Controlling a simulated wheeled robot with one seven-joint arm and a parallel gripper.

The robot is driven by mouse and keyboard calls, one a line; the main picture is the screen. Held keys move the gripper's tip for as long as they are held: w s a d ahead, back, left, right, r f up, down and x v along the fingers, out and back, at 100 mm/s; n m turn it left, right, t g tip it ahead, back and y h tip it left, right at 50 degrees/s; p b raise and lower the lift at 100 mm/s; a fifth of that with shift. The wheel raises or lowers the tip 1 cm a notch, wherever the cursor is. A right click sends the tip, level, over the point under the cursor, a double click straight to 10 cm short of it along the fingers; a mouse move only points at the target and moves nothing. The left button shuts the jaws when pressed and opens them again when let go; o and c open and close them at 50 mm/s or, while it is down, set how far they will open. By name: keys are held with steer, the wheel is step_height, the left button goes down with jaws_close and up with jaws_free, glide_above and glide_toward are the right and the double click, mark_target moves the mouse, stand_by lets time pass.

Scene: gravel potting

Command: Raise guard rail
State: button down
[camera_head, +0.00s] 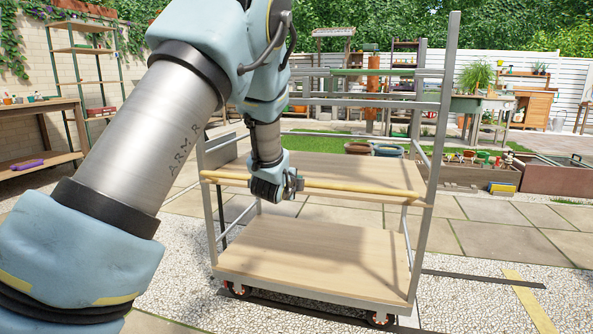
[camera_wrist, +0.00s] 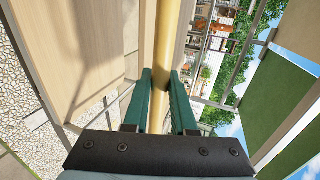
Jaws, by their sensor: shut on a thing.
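The yellow guard rail (camera_head: 350,189) runs across the front of a grey metal cart, level with the cart's upper wooden shelf. Its right end meets the right post and its left end is near the left post. My gripper (camera_head: 290,183) is at the rail, left of its middle. In the wrist view the two green fingers of my gripper (camera_wrist: 160,97) are closed around the yellow rail (camera_wrist: 168,45), one on each side. The stretch of rail behind my gripper is hidden in the head view.
The cart's lower shelf (camera_head: 310,255) and upper shelf (camera_head: 330,172) look bare. The cart's tall right post (camera_head: 440,110) rises beside the rail. The cart stands on wheels on gravel and paving. A planter box (camera_head: 555,175) and benches stand well behind.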

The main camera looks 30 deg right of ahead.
steer(key=w+d+r+g+y+p, duration=0.5)
steer(key=w+d+g+y+p, duration=0.1)
steer(key=p, duration=1.9)
steer(key=shift+w+d+p, duration=0.15)
steer(key=shift+w+p, duration=0.25)
steer(key=shift+d+r, duration=0.1)
steer(key=shift+r, duration=0.05)
steer(key=c, duration=0.7)
jaws_free()
steer(key=shift+c, duration=0.2)
steer(key=b+v, duration=0.1)
steer(key=v, duration=0.9)
steer(key=shift+r, duration=0.35)
steer(key=shift+w, duration=0.1)
